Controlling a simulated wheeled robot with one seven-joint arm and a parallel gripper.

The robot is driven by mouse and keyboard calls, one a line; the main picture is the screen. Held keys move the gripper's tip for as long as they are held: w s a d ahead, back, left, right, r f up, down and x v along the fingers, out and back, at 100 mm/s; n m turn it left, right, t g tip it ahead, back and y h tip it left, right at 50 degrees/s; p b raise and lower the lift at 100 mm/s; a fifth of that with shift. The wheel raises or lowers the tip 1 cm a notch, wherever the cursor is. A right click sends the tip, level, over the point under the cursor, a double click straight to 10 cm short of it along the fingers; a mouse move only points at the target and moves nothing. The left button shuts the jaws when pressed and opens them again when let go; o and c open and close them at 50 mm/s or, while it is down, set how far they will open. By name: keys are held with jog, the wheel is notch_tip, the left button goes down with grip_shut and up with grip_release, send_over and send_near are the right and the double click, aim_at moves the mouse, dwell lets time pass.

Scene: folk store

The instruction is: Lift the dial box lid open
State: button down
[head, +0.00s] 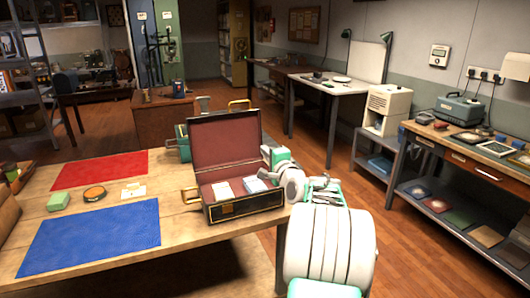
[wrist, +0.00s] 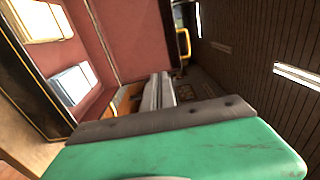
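The dial box (head: 245,208) is a dark case with brass trim on the near right part of the wooden table. Its lid (head: 225,142) stands open, roughly upright, showing a dark red lining. Two pale blocks lie inside the box, one whitish (head: 223,191) and one bluish (head: 255,185). My gripper (head: 272,153), green and grey, is at the right side of the box, close to the lid's right edge. In the wrist view, the grey fingers (wrist: 160,92) look shut together with nothing seen between them. The red lid lining (wrist: 130,35) is just beyond them. Contact with the lid cannot be told.
A red mat (head: 100,170), a blue mat (head: 90,237), a green block (head: 58,201) and a round tin (head: 94,193) lie left of the box. A green case (head: 183,143) stands behind it. A workbench (head: 460,150) is at the right, across open floor.

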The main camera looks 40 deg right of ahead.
jog(key=b+v, duration=0.2)
jog(key=v, duration=0.8)
jog(key=shift+a+r, duration=0.1)
jog(key=a+f+n+g+y+p, duration=0.35)
jog(key=a+n, duration=0.25)
jog(key=a, duration=0.6)
jog(key=a+f+n+g+y+p, duration=0.2)
jog(key=a+n+g+p, duration=0.3)
jog(key=a, duration=0.8)
jog(key=s+a+f+n+g, duration=0.2)
jog(key=s+a+n, duration=0.3)
jog(key=s, duration=0.3)
jog(key=s+a+f+n+g+p, duration=0.1)
jog(key=s+a+f+n+g, duration=0.1)
jog(key=s+a+n, duration=0.3)
jog(key=s+g, duration=0.1)
jog(key=s, duration=0.3)
jog(key=shift+a+g, duration=0.35)
jog(key=shift+a, duration=0.05)
